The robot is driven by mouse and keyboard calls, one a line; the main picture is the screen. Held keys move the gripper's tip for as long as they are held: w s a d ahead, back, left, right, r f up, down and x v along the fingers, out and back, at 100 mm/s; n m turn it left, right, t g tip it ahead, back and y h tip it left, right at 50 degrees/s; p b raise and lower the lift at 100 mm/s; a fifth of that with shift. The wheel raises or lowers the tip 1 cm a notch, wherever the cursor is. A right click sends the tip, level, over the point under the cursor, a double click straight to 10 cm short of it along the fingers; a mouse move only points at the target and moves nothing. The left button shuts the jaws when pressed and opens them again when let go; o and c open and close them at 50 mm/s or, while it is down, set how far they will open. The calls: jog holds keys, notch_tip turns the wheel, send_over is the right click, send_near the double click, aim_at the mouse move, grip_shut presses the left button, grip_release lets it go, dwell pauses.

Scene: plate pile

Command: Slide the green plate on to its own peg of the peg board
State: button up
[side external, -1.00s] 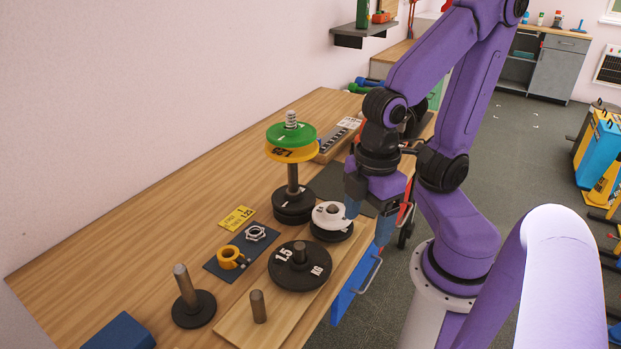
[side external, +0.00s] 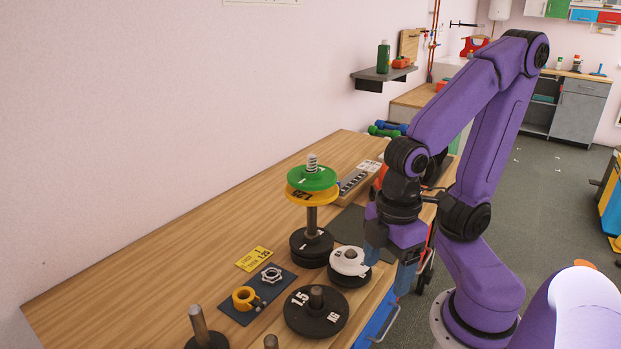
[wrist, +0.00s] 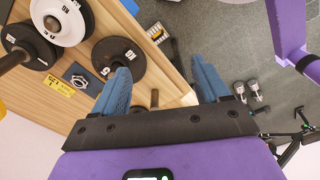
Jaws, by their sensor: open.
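The green plate (side external: 312,180) lies flat on top of a yellow plate (side external: 300,196), high on an upright post (side external: 312,217) with a spring at its top. My gripper (side external: 390,272) is open and empty, pointing down at the right of the white plate (side external: 346,259), well below and right of the green plate. The peg board (side external: 357,329) runs along the table's front edge. It bears a black 1.5 KG plate (side external: 301,318) on one peg and has a bare peg (side external: 271,342). In the wrist view, nothing is between the open fingers (wrist: 160,68); the green plate is not visible there.
Black plates (side external: 311,252) lie at the post's foot. A yellow collar (side external: 245,298) and a metal nut (side external: 271,273) lie on a dark mat, beside a yellow card (side external: 255,259). The table's left rear is clear.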

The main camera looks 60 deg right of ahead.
jog(key=shift+w, duration=0.1)
jog(key=shift+c, duration=1)
jog(key=w+r+m, duration=0.5)
jog(key=w+m, duration=0.4)
jog(key=w, duration=0.1)
jog(key=m, duration=2.2)
send_near(312, 162)
jog(key=shift+w+d+f, duration=0.3)
jog(key=shift+w+d, duration=0.1)
jog(key=shift+w, duration=0.05)
jog(key=shift+f, duration=5)
